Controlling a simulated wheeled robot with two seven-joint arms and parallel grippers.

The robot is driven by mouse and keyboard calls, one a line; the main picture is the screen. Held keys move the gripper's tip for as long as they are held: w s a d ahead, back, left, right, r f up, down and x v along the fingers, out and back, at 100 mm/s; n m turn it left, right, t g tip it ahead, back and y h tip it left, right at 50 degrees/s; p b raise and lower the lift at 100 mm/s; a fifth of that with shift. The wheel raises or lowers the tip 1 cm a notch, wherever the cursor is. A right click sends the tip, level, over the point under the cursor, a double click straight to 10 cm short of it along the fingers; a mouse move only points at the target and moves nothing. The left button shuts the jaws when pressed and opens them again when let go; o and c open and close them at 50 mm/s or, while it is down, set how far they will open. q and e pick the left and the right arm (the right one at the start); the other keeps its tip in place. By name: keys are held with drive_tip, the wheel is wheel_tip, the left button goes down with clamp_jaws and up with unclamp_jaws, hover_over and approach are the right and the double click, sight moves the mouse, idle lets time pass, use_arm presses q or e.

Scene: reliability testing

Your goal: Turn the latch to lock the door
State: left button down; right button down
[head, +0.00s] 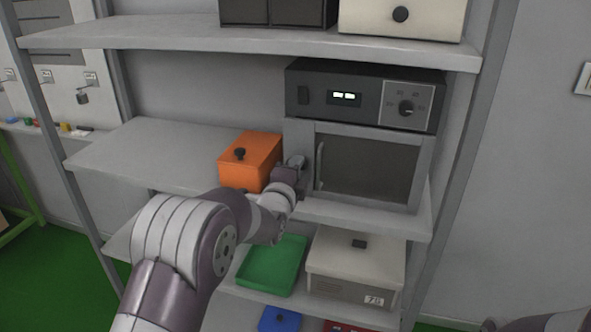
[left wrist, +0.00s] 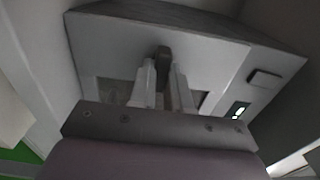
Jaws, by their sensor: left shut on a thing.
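The oven-like unit (head: 295,98) stands on the middle shelf, with its dark-windowed door (head: 368,168) closed against the front. A vertical handle (head: 320,165) runs along the door's left side. My left gripper (head: 299,164) is at the left edge of the door front, just left of the handle. In the left wrist view, a small dark latch (left wrist: 164,53) sits between the fingertips of my left gripper (left wrist: 163,75), which is shut on it. In the head view the gripper hides the latch. My right gripper does not show.
An orange box (head: 247,162) stands just left of the unit, close to my left wrist. A green tray (head: 272,264) and a beige box (head: 352,268) are on the shelf below. The upper shelf (head: 250,42) overhangs the unit. The middle shelf is bare at left.

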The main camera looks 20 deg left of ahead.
use_arm(q)
drive_tip(key=c, duration=1.1)
unclamp_jaws()
drive_tip(key=s, duration=0.6)
drive_tip(key=s+b, duration=0.1)
drive_tip(key=s, duration=0.5)
drive_tip(key=shift+s+a, duration=0.2)
drive_tip(key=shift+s, duration=0.2)
